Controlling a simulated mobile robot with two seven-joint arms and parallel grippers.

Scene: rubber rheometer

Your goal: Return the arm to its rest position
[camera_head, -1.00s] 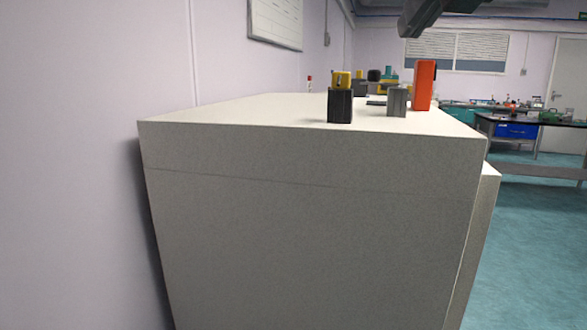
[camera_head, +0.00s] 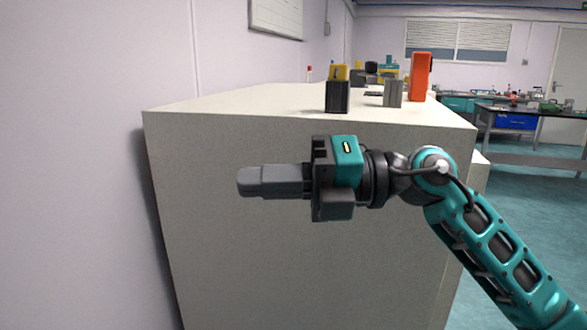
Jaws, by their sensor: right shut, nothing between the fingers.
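My right arm (camera_head: 500,250) comes in from the lower right, teal and black, bent at the wrist. My right gripper (camera_head: 245,182) points left, its grey fingers together with nothing between them. It hangs in front of the near face of a large white cabinet-like block (camera_head: 230,260), below the level of its top. I cannot tell whether it touches that face. My left gripper is out of view.
On the block's top stand a black and yellow object (camera_head: 338,90), a small grey block (camera_head: 392,93) and a tall orange object (camera_head: 420,77). A wall (camera_head: 90,150) runs along the left. A dark workbench (camera_head: 540,126) and open teal floor (camera_head: 535,205) lie to the right.

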